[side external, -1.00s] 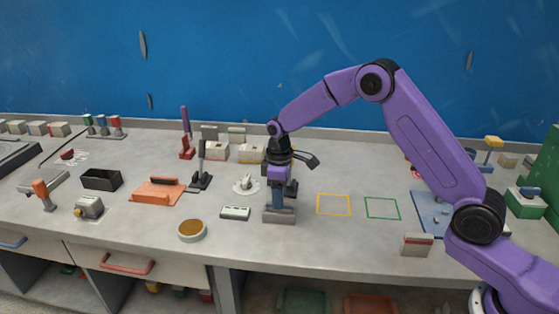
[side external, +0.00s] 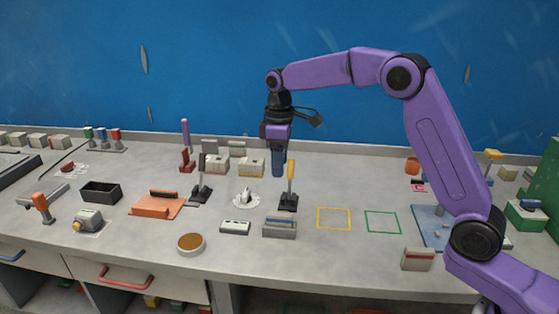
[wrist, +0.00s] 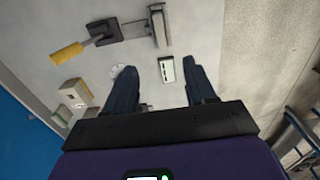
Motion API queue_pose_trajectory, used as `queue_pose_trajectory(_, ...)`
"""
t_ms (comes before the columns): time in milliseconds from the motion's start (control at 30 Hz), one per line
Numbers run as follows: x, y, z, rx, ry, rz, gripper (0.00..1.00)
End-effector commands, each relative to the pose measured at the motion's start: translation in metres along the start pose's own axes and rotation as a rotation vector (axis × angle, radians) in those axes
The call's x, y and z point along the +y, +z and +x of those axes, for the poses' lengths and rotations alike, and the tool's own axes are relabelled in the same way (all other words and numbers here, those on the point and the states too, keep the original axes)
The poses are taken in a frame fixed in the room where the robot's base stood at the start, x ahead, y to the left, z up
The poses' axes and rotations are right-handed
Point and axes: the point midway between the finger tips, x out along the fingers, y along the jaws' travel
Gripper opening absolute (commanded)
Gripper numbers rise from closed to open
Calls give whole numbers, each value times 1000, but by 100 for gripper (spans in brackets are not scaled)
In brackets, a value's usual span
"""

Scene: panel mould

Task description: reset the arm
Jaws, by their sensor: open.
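My gripper (side external: 278,163) hangs fingers-down above the middle of the workbench (side external: 330,250). In the wrist view my gripper (wrist: 164,82) has its two dark fingers spread apart with nothing between them. A grey block with a slotted top (side external: 280,228) sits on the bench below and in front of it; it also shows in the wrist view (wrist: 158,27). A yellow-handled lever on a black base (side external: 290,188) stands close beside the fingers in the side view.
Yellow (side external: 334,218) and green (side external: 382,222) outlined squares on the bench are empty. An orange fixture (side external: 158,205), a black open box (side external: 101,192) and a round brown-topped dish (side external: 191,243) lie left. A blue plate (side external: 430,226) lies right.

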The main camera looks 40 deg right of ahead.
Motion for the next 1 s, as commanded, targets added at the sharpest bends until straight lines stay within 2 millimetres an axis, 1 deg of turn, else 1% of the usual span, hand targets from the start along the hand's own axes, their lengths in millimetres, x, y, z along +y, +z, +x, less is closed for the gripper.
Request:
queue_pose_trajectory(233,-1,0,0,0,0,-1,55)
queue_pose_trajectory(367,-12,2,-2,1,0,-12,55)
queue_pose_trajectory(467,-31,8,-6,3,1,-30,55)
queue_pose_trajectory(600,-67,25,-10,6,2,-63,55)
queue_pose_trajectory(667,-82,34,-11,6,2,-75,55)
queue_pose_trajectory(700,-92,41,-12,8,3,-85,55)
queue_pose_trajectory(867,-131,73,-12,11,3,-121,55)
queue_pose_trajectory(1000,-161,107,-11,14,2,-153,55)
